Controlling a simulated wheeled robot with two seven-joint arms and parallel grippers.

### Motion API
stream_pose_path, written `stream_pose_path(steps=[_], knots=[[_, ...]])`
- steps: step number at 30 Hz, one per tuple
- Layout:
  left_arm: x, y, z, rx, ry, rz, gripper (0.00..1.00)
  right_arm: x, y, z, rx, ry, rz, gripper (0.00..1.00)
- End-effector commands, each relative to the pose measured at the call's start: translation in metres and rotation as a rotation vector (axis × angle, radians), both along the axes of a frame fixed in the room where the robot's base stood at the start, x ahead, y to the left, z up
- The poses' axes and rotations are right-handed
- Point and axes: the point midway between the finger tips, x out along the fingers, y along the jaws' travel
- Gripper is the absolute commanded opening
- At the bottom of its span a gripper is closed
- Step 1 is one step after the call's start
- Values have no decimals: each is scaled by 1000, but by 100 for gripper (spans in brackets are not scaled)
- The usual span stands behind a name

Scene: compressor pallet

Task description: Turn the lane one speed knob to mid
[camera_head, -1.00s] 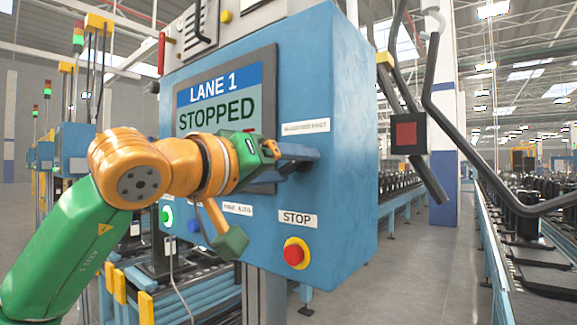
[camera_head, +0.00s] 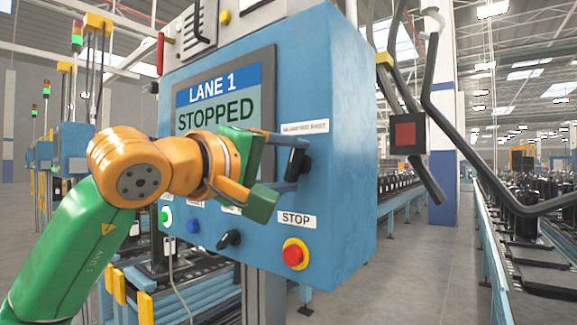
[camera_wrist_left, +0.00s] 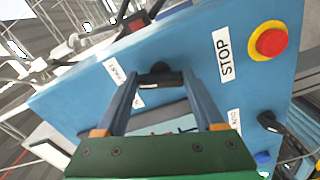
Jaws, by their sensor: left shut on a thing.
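The black speed knob (camera_head: 294,165) is on the front of the blue control box, under a small white label whose text is too small to read. My left gripper (camera_head: 299,162) is shut on this knob, one finger above and one below it in the head view. In the left wrist view the knob (camera_wrist_left: 160,73) sits between the two fingertips (camera_wrist_left: 161,76). The screen (camera_head: 225,95) reads LANE 1 STOPPED and is partly hidden by my gripper. My right gripper is not in view.
A red stop button (camera_head: 294,254) on a yellow ring sits below the knob. A second black knob (camera_head: 229,239), a blue button (camera_head: 193,226) and a green button (camera_head: 166,217) are lower left. A dark bent-bar frame with a red square (camera_head: 406,133) hangs to the right.

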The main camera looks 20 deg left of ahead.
Motion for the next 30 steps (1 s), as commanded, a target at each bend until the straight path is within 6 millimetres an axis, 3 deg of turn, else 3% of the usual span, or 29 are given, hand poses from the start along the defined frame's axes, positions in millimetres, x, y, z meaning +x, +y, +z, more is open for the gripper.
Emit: stream_pose_path(steps=[13, 30], knots=[[0, 0, 2, -246, 85, 0, 14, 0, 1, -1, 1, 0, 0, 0], [0, 0, 3, -304, 106, 0, 14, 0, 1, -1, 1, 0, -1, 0]])
